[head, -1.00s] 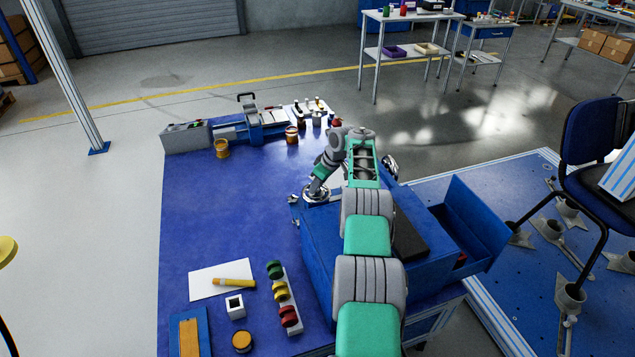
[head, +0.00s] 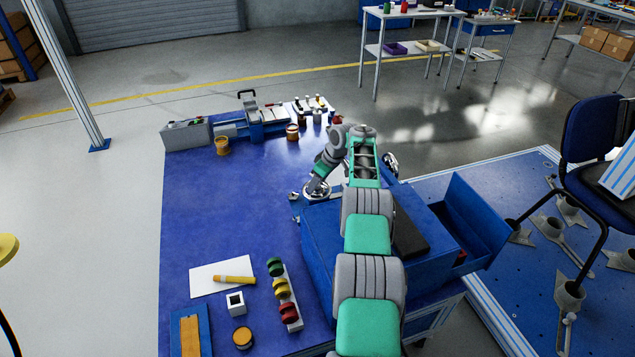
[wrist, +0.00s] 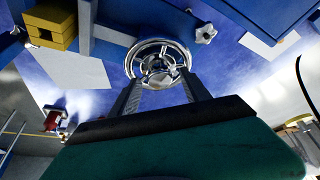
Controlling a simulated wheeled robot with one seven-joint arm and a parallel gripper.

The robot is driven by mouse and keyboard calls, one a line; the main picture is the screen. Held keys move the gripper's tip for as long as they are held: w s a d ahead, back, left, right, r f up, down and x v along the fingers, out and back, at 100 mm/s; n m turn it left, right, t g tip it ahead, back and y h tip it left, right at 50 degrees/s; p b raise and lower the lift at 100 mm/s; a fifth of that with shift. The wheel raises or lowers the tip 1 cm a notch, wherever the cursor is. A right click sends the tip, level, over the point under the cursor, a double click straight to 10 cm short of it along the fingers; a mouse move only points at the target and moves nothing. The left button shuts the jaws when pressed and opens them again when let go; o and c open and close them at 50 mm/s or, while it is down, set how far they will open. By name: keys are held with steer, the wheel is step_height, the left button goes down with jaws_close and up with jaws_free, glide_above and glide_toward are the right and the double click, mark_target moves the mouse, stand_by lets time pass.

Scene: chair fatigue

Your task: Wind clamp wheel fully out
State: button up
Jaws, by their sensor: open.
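The clamp wheel (wrist: 158,62) is a shiny metal handwheel with spokes and a central hub, seen nearly face-on in the wrist view. My gripper (wrist: 160,80) is open, with its two dark fingers reaching toward the wheel's near rim, one on each side of the hub. I cannot tell whether the fingertips touch the rim or spokes. In the head view my arm reaches over a blue box (head: 325,255) to a shiny round part (head: 318,190) at the box's far left corner. The fingers cannot be made out there.
A small star knob (wrist: 205,34) lies close beside the wheel. A yellow block (wrist: 50,25) shows at upper left in the wrist view. In the head view, a rack of coloured rings (head: 283,295) stands left of the box. The blue tabletop (head: 225,195) is clear in its middle.

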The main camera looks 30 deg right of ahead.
mark_target(325, 193)
steer(key=v, duration=0.7)
steer(key=shift+s+r, duration=0.15)
steer(key=shift+r, duration=0.15)
